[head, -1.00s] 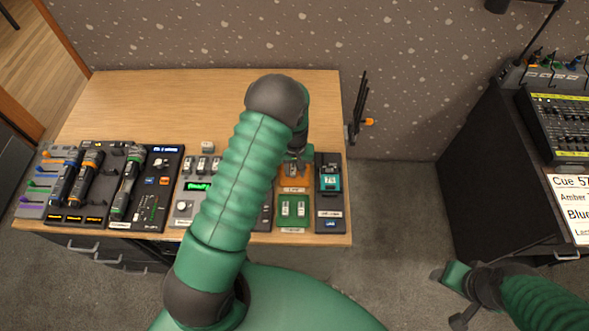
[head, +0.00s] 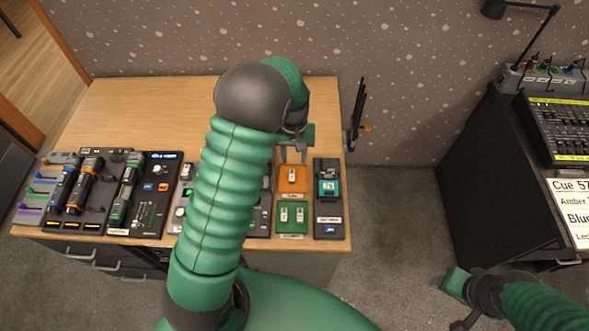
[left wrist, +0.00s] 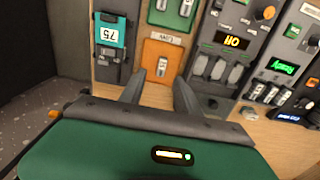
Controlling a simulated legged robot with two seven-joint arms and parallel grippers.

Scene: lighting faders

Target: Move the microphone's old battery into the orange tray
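The orange tray (head: 283,185) sits near the right end of the wooden table and holds one small pale battery (head: 292,174). My left gripper (head: 293,155) is above the back edge of the tray. In the left wrist view its two fingers (left wrist: 158,79) are apart, with nothing between them. A microphone with a green band (head: 125,190) lies at the left part of the table. My right gripper (head: 446,280) hangs low at the right; its fingers are unclear.
A green tray (head: 292,229) with two batteries is in front of the orange one. A dark unit with a teal device (head: 328,188) stands right of it. Other microphones (head: 85,185) rest at the left. A black mixer desk (head: 480,170) is at the far right.

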